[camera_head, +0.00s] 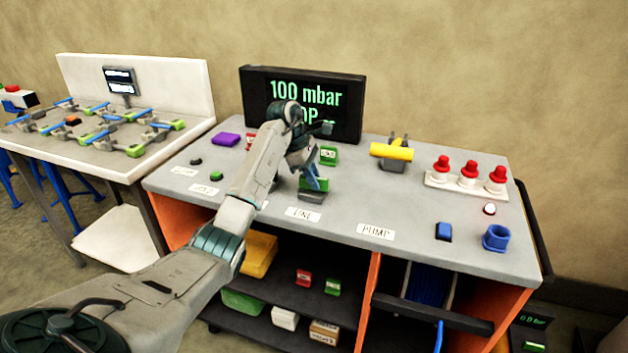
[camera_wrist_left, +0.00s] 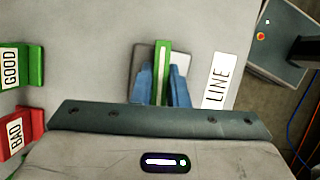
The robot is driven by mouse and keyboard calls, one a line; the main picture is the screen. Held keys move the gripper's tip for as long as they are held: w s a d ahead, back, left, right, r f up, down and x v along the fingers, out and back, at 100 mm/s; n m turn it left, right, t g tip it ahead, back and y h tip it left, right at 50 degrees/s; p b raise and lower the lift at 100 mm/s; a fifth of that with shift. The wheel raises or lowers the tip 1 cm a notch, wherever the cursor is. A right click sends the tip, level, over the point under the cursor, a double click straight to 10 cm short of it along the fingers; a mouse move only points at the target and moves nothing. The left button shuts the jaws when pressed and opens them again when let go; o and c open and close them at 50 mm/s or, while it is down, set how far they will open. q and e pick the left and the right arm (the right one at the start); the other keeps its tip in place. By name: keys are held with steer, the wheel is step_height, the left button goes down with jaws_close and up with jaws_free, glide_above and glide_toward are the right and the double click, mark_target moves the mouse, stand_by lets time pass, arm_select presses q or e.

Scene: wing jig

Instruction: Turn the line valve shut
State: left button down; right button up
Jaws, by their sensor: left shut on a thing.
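The line valve has a green handle with a pale stripe on a grey base. The green handle (camera_wrist_left: 161,62) shows in the left wrist view, beside the LINE label (camera_wrist_left: 219,82). In the head view the valve's grey base (camera_head: 311,196) sits on the bench behind the LINE label (camera_head: 303,214). My left gripper (camera_head: 318,180) is shut on the green handle; its blue fingers (camera_wrist_left: 161,88) lie on either side of it. My left arm hides part of the bench around the valve. My right gripper is not in view.
A dark display (camera_head: 350,100) reads 100 mbar, its lower line partly hidden. The GOOD block (camera_wrist_left: 30,65) and BAD block (camera_wrist_left: 28,130) stand near the valve. A yellow-handled valve (camera_head: 391,151), red knobs (camera_head: 468,170) and a blue cup (camera_head: 496,238) are on the right.

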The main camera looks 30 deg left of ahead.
arm_select(q)
steer(key=shift+m, duration=0.6)
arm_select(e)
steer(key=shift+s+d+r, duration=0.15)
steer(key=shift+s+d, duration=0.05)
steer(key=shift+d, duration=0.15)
arm_select(q)
steer(key=c, duration=1.4)
jaws_free()
steer(key=shift+c, duration=0.2)
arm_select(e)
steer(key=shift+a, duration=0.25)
arm_select(q)
steer(key=shift+r, duration=0.1)
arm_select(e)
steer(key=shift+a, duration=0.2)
